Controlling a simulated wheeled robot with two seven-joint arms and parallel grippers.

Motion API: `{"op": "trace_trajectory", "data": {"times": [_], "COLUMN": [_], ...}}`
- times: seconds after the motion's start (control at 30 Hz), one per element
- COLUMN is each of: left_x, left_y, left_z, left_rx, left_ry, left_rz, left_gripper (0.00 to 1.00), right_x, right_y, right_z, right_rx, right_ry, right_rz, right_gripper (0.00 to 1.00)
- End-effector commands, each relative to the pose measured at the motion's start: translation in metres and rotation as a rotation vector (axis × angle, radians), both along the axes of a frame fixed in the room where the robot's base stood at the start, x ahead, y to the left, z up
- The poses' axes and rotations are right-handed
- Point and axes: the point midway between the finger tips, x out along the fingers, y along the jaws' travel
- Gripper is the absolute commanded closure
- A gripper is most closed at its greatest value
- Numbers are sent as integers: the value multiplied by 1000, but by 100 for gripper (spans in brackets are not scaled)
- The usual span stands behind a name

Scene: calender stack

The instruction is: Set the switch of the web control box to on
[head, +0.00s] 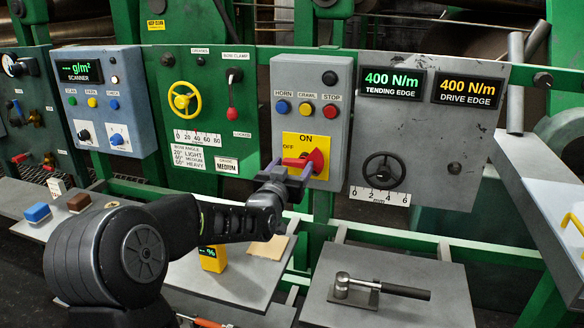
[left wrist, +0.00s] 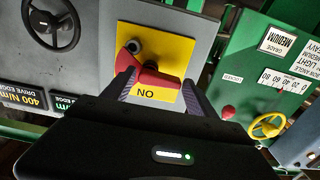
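The web control box (head: 338,100) is the grey box with horn, crawl and stop buttons. Its red switch handle (head: 309,159) sits on a yellow plate marked ON at the top and OFF at the left. The handle lies roughly sideways, its left end toward OFF. My left gripper (head: 289,170) is at the handle, with its fingers apart. In the left wrist view, the red handle (left wrist: 157,80) shows between the fingers (left wrist: 157,92), and the picture is turned upside down. I cannot tell whether the fingers touch it. My right gripper is not in view.
A black handwheel (head: 383,169) is right of the box. A yellow handwheel (head: 184,99) and a red-tipped lever (head: 232,112) are left. A hammer-like tool (head: 380,288) lies on the lower right shelf. A green rail runs below the panels.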

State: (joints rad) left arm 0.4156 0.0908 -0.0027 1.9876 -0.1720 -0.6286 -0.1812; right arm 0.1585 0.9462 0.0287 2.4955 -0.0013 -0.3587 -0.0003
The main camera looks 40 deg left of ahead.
Motion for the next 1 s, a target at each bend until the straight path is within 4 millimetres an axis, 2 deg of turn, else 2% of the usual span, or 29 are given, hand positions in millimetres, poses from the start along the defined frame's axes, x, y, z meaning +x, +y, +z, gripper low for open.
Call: {"op": "trace_trajectory", "data": {"times": [0.07,0.57,1.0], "left_x": [0,0,0], "left_y": [0,0,0], "left_z": [0,0,-1], "left_rx": [0,0,57], "left_ry": [0,0,20], "left_rz": [0,0,-1], "left_gripper": [40,81,82], "right_x": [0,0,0], "right_y": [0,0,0], "right_z": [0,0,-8], "right_rx": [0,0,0], "right_ry": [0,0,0], "right_rz": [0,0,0], "right_gripper": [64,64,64]}}
